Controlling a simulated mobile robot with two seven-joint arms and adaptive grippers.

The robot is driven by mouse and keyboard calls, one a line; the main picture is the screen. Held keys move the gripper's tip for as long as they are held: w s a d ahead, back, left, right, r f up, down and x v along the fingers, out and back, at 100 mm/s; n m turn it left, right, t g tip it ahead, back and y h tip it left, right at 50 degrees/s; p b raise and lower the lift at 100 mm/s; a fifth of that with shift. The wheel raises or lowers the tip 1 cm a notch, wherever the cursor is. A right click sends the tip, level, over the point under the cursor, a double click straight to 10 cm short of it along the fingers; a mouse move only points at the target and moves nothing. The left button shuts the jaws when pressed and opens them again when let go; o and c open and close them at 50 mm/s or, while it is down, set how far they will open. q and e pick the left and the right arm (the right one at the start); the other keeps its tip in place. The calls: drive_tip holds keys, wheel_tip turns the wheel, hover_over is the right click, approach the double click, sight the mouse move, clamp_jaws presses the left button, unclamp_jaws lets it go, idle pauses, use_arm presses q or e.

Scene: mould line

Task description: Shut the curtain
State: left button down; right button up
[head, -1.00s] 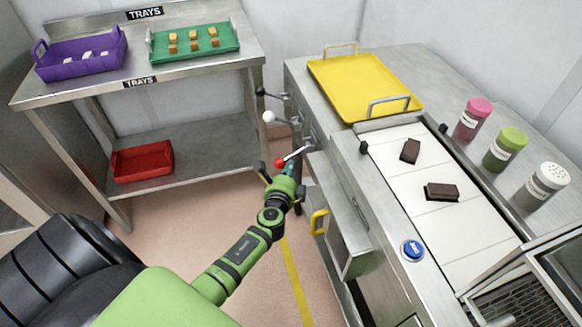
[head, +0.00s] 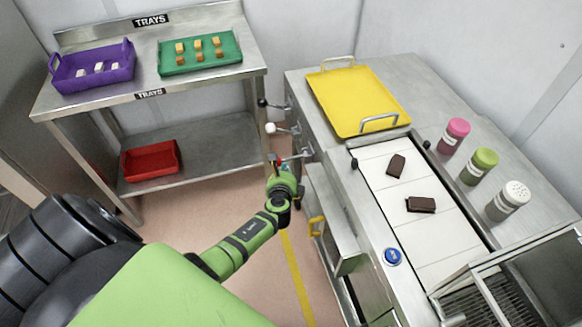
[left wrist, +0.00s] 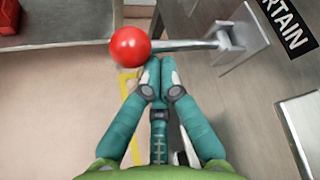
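The lever with the red ball knob (left wrist: 130,46) sticks out from a bracket on the bench front. In the head view the red knob (head: 281,162) is small and partly hidden by my left gripper (head: 279,168). In the left wrist view my left gripper (left wrist: 159,68) has its teal fingers together, tips just beside the lever's rod (left wrist: 185,46). The rod shows whole in front of the tips; I cannot tell whether they touch it. No curtain is clearly visible. My right gripper is out of view.
A white-knobbed lever (head: 271,128) and a black-knobbed lever (head: 263,103) stick out farther back. A yellow-handled door (head: 338,225) stands open near my left arm. The bench holds a yellow tray (head: 355,98), a belt (head: 385,222) with chocolate pieces, and a blue button (head: 393,256).

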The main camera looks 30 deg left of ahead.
use_arm(q)
drive_tip(key=shift+a+r+p, duration=0.1)
drive_tip(key=shift+r+p, duration=0.5)
drive_tip(key=shift+r, duration=0.55)
drive_tip(key=shift+r+p, duration=0.7)
drive_tip(key=shift+p, duration=0.1)
